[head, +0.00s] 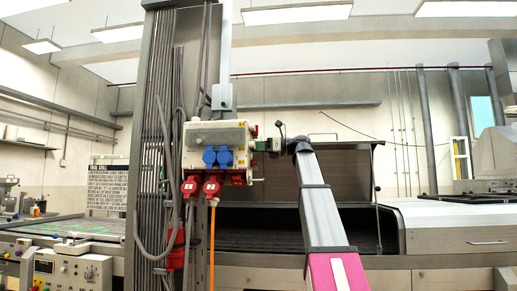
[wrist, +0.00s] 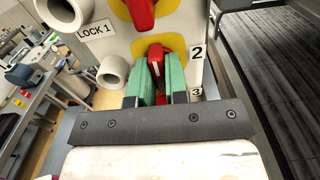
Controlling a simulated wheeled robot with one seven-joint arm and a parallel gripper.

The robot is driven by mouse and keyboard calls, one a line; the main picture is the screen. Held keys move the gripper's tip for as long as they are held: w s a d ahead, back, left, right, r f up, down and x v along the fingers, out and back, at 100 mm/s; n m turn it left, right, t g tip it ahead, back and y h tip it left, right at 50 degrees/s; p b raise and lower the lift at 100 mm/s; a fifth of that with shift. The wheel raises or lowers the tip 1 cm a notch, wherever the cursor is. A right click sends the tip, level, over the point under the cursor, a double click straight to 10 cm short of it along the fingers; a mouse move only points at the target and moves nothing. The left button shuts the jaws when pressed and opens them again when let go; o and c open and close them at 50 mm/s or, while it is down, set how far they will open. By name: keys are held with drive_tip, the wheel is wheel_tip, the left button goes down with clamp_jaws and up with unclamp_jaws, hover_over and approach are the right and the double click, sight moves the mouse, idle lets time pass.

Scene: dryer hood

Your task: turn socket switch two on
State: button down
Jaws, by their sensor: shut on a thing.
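The socket box (head: 217,136) is a pale box with blue and red sockets, mounted on the column. In the wrist view a red switch handle (wrist: 156,61) stands out from a yellow plate (wrist: 178,46), beside a label "2" (wrist: 197,52). My gripper (wrist: 156,78) has its green fingers on both sides of this handle, shut on it. The handle's base is partly hidden by the fingers. In the head view my gripper (head: 262,145) is at the box's right side, and the switch itself is too small to make out.
Another red switch (wrist: 140,10) on a yellow plate sits just above. White round tubes (wrist: 113,71) and a "LOCK 1" label (wrist: 92,29) are to the left. A label "3" (wrist: 196,92) is below. The dryer hood (head: 345,160) stands open to the right.

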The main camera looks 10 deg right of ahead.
drive_tip(key=c, duration=1.1)
unclamp_jaws()
drive_tip(key=shift+c, duration=0.2)
drive_tip(key=v, duration=1)
drive_tip(key=shift+s+d, duration=0.15)
drive_tip(key=shift+d, duration=0.25)
